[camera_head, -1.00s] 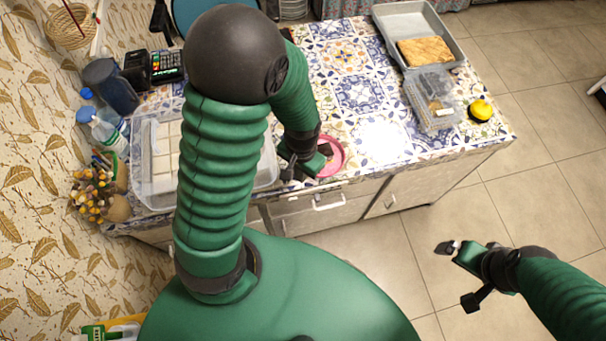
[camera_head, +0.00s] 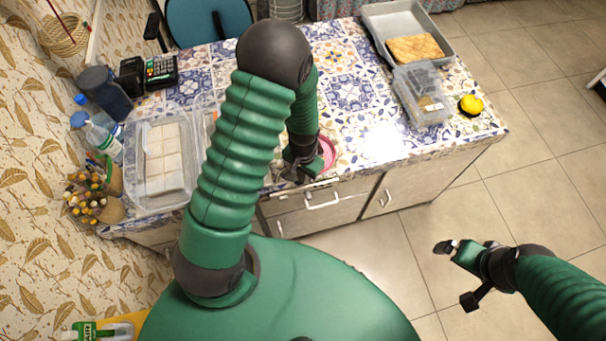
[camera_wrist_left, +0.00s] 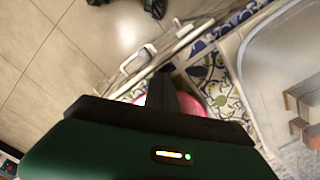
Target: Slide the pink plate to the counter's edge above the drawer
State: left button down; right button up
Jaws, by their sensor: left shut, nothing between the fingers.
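The pink plate (camera_head: 329,150) lies near the front edge of the counter (camera_head: 395,150), mostly hidden behind my left gripper and forearm. The drawer (camera_head: 345,191) with a pale handle is just below that edge. My left gripper (camera_head: 297,176) is shut and empty, low over the left part of the plate by the edge. In the left wrist view, its dark fingers (camera_wrist_left: 161,92) point at the counter edge, with pink plate parts (camera_wrist_left: 195,93) showing beside them. I cannot tell whether they touch the plate. My right gripper (camera_head: 447,249) hangs over the floor, away from the counter; its jaws are unclear.
A clear lidded container (camera_head: 160,190) stands left of my left arm. A clear plastic box (camera_head: 422,108), a yellow object (camera_head: 471,104) and a grey tray (camera_head: 377,27) holding a baked slab (camera_head: 414,48) are at the right. The tiled counter between is clear.

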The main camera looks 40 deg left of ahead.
pick_arm(q)
jog(key=shift+w+a+r, duration=0.15)
jog(key=shift+a, duration=0.25)
jog(key=shift+w+a+f, duration=0.35)
jog(key=shift+w+a, duration=0.25)
jog(key=shift+d+r, duration=0.3)
jog(key=shift+d, duration=0.1)
notch_tip(320, 180, up, 5)
jog(key=shift+w+d+f+p, duration=0.1)
jog(key=shift+w+d+p, duration=0.05)
jog(key=shift+p, duration=0.2)
notch_tip(320, 180, up, 11)
jog(key=a, duration=0.1)
jog(key=s+d+r+t, duration=0.2)
jog(key=s+d, duration=0.3)
jog(key=d, duration=0.1)
jog(key=shift+s+r+t+p, duration=0.2)
jog(key=shift+r+t+p, duration=0.1)
jog(key=shift+r+p, duration=0.05)
pick_arm(e)
jog(key=shift+w+a+r, duration=0.4)
jog(key=shift+a+r, duration=0.3)
jog(key=shift+r, duration=0.1)
pick_arm(q)
jog(key=shift+s+r, duration=0.1)
jog(key=shift+s, duration=0.1)
pick_arm(e)
jog(key=shift+s+r, duration=0.1)
jog(key=shift+s, duration=0.1)
